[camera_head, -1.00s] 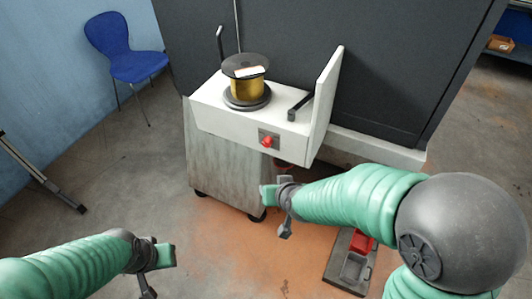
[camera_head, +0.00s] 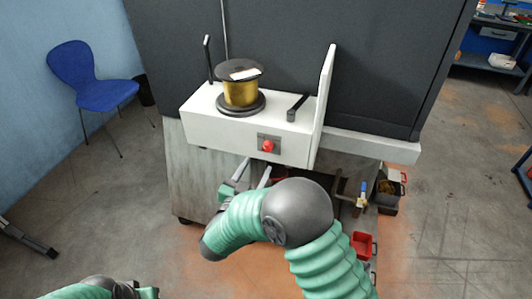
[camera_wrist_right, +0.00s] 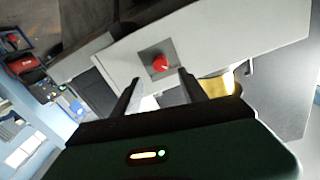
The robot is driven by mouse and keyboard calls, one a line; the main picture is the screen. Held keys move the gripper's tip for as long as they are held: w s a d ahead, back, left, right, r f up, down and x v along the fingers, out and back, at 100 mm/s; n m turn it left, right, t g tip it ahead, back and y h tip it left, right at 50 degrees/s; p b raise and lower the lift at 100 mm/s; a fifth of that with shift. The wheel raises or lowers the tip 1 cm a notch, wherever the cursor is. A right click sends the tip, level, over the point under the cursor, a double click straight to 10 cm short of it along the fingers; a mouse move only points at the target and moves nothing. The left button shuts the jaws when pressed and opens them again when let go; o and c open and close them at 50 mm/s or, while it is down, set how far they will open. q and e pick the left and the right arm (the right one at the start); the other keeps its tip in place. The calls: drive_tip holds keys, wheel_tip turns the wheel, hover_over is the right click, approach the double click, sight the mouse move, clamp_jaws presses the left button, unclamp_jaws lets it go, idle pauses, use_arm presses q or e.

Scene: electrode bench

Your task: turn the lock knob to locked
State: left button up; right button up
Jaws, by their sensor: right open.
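The red lock knob (camera_head: 268,146) sits on a grey plate (camera_head: 261,138) on the front face of the white housing (camera_head: 225,137). My right gripper (camera_head: 256,172) is open and empty, a little below and in front of the knob, not touching it. In the right wrist view the knob (camera_wrist_right: 160,63) lies ahead of and between the two open dark fingers (camera_wrist_right: 157,80). The knob's locked or unlocked marking is too small to read. My left gripper (camera_head: 145,292) is at the bottom left edge, mostly cut off, far from the knob.
A gold wire spool (camera_head: 240,92) with a dark flange stands on the housing. A black lever (camera_head: 297,107) and an upright white panel (camera_head: 324,105) are to its right. A red bin (camera_head: 362,245) is on the floor. A blue chair (camera_head: 92,80) stands left.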

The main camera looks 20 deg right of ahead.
sight(268, 150)
drive_tip(key=w, duration=0.1)
drive_tip(key=w+d, duration=0.1)
drive_tip(key=w, duration=0.1)
drive_tip(key=shift+w+d+r, duration=0.1)
drive_tip(key=shift+w+d, duration=0.05)
drive_tip(key=shift+w, duration=0.15)
drive_tip(key=w+d, duration=0.2)
drive_tip(key=d, duration=0.1)
drive_tip(key=shift+w+d, duration=0.3)
drive_tip(key=shift+w, duration=0.05)
drive_tip(key=shift+w+d, duration=0.1)
drive_tip(key=shift+d, duration=0.25)
drive_tip(key=shift+a, duration=0.5)
drive_tip(key=shift+c, duration=1)
drive_tip(key=shift+a, duration=0.3)
drive_tip(key=c, duration=0.5)
drive_tip(key=shift+d, duration=0.1)
drive_tip(key=shift+c, duration=1)
use_arm(q)
drive_tip(key=shift+s+a+f, duration=0.15)
drive_tip(key=shift+a+f, duration=0.05)
use_arm(e)
drive_tip(key=shift+d, duration=0.3)
clamp_jaws()
